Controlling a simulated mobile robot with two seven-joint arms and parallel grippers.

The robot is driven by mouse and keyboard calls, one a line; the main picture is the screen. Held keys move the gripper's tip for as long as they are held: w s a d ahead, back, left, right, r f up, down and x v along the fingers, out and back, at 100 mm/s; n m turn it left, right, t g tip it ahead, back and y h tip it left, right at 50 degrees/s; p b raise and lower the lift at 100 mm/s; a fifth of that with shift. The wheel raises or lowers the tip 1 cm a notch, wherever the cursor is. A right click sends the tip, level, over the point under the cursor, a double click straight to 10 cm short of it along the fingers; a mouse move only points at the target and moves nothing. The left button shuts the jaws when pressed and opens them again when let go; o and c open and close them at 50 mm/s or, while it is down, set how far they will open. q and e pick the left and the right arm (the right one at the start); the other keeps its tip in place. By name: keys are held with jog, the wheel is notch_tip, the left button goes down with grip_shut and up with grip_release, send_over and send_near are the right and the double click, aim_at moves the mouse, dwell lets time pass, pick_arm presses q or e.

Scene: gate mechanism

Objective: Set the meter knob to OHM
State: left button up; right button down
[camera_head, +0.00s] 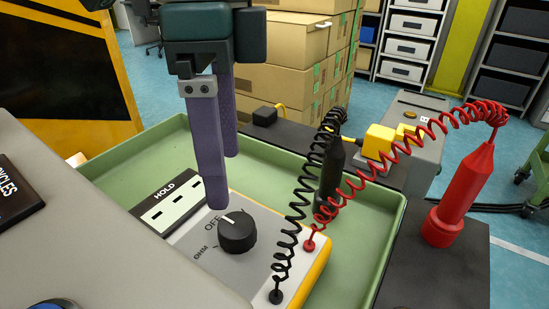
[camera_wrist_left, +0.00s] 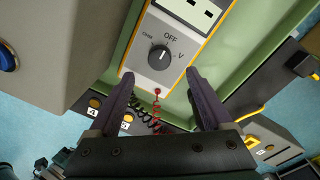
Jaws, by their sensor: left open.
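The meter (camera_head: 291,274) is a grey and yellow box lying in the green tray. Its round black knob (camera_head: 238,231) has a white mark that points at OFF; OHM is printed to the left of OFF. In the left wrist view the knob (camera_wrist_left: 160,57) shows with OFF above it, OHM on the left and V on the right. My left gripper (camera_head: 222,180) is open, with its purple fingers pointing down above the meter near the knob. In the left wrist view its fingertips (camera_wrist_left: 160,74) are on either side below the knob, with nothing between them. My right gripper is not in view.
The green tray (camera_head: 372,245) surrounds the meter. A red probe (camera_head: 463,190) stands on a dark block at the right, and a black probe (camera_head: 332,170) stands behind the meter. Their coiled cords (camera_head: 290,220) run to the meter's sockets. A grey panel fills the near left.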

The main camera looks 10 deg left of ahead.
aim_at(233, 227)
pick_arm(q)
jog(key=f, duration=0.2)
jog(key=f+b, duration=0.1)
jog(key=f, duration=0.2)
jog(key=f+b, duration=0.1)
jog(key=f, duration=0.2)
jog(key=shift+s+d+f, duration=0.1)
jog(key=shift+s+f, duration=0.1)
jog(key=shift+s, duration=0.1)
grip_shut()
jog(key=shift+r+p, duration=0.15)
jog(key=shift+p, duration=0.25)
jog(key=n+p, duration=0.4)
jog(key=p, duration=0.2)
jog(key=n+p, duration=0.3)
jog(key=p, duration=0.2)
jog(key=shift+s+r+n+p, duration=0.15)
jog(key=shift+s+n+p, duration=0.05)
jog(key=shift+n+p, duration=0.2)
jog(key=n+p, duration=0.2)
jog(key=shift+d+n+h, duration=0.1)
jog(key=shift+n+h, duration=0.2)
jog(key=shift+n, duration=0.1)
jog(key=shift+f+n+t+p, duration=0.2)
jog(key=shift+n+t+p, duration=0.1)
jog(key=shift+n+p, duration=0.25)
jog(key=shift+n, duration=0.25)
